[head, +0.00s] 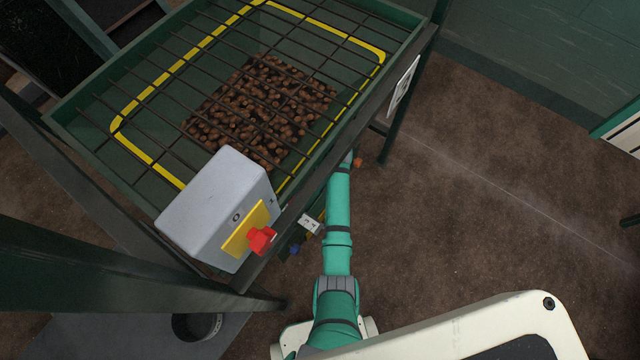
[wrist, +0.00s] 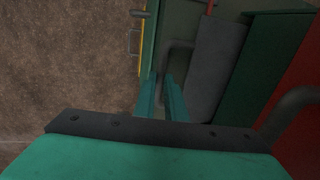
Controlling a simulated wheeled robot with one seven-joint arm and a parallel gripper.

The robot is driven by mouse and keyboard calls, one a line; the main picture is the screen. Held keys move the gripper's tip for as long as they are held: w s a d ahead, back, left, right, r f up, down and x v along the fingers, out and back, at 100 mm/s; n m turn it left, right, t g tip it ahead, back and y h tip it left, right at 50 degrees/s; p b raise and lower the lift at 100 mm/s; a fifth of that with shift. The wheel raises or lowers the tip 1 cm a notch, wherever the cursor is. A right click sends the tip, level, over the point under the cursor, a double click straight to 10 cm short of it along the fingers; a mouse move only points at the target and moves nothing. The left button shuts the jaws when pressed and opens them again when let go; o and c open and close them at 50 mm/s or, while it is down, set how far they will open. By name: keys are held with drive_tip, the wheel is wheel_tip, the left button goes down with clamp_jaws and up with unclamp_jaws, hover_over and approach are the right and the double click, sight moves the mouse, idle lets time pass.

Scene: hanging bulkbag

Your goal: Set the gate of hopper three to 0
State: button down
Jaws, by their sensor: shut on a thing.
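A green hopper (head: 75,120) with a bar grate and brown lumps (head: 262,105) inside fills the upper left of the head view. My arm reaches down beside its right edge, and the hopper frame hides my gripper there. In the wrist view my gripper (wrist: 162,84) has its two teal fingers close together. They are shut on what looks like a grey bent bar (wrist: 180,45), beside a grey plate (wrist: 217,60); the contact itself is dark and hard to make out. I cannot read a gate scale or a hopper number.
A grey box (head: 215,205) with a red switch (head: 262,240) on a yellow plate sits at the hopper's front corner. A white label (head: 403,86) is on its right side. A dark bucket (head: 197,325) stands at lower left. Brown floor (head: 480,190) to the right is clear.

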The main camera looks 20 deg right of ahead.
drive_tip(key=shift+w+a, duration=0.15)
drive_tip(key=shift+w, duration=0.05)
drive_tip(key=c, duration=1.8)
unclamp_jaws()
drive_tip(key=shift+a, duration=0.1)
drive_tip(key=shift+s+d+r, duration=0.2)
drive_tip(key=shift+r, duration=1.05)
drive_tip(key=shift+s+d+r, duration=0.15)
drive_tip(key=shift+r, duration=1.05)
drive_tip(key=shift+s+d+r, duration=0.2)
drive_tip(key=shift+r, duration=1.05)
